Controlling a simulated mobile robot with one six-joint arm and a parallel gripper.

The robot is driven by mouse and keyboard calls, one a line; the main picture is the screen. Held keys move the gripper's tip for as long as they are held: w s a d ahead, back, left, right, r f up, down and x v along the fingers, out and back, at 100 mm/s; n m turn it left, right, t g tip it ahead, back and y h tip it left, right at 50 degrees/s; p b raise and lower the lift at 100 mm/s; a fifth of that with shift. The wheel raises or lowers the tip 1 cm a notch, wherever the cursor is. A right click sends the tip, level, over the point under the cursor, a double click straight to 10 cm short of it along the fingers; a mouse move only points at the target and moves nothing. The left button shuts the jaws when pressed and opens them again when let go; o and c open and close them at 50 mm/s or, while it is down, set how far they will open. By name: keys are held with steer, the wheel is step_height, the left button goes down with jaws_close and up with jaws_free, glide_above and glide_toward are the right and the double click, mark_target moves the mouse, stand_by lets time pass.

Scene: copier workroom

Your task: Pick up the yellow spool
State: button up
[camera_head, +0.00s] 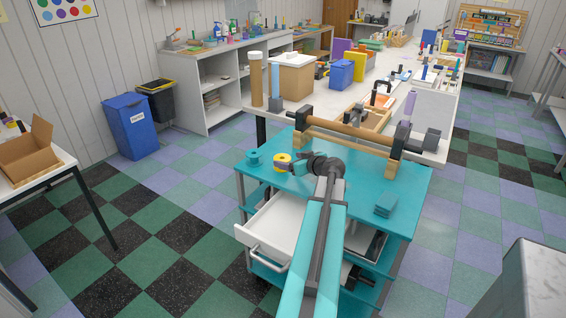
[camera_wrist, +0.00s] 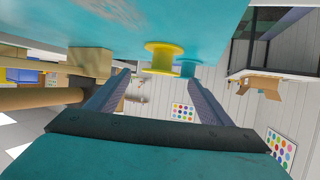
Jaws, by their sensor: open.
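The yellow spool (camera_head: 283,160) stands on the teal cart top (camera_head: 350,190), near its left edge. In the wrist view, which is upside down, the yellow spool (camera_wrist: 163,56) shows between the lines of my two fingers, at about their tips. My gripper (camera_head: 291,164) is low over the cart and points left at the spool. Its jaws (camera_wrist: 160,72) are open with nothing gripped. I cannot tell whether a finger touches the spool. A teal spool (camera_head: 254,159) stands just beyond the yellow one, and also shows in the wrist view (camera_wrist: 188,68).
A wooden roller (camera_head: 350,135) on wooden blocks lies behind my gripper along the cart's back. A white drawer (camera_head: 280,232) stands open below. The cluttered worktable (camera_head: 435,105) adjoins the cart behind.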

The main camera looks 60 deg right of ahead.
mark_target(281, 158)
steer(key=shift+w+d+f, duration=0.1)
steer(key=shift+w+f, duration=0.05)
steer(key=shift+w, duration=0.2)
steer(key=shift+p+x, duration=1.2)
steer(key=shift+x, duration=1.4)
steer(key=shift+c, duration=0.3)
steer(key=c, duration=1.1)
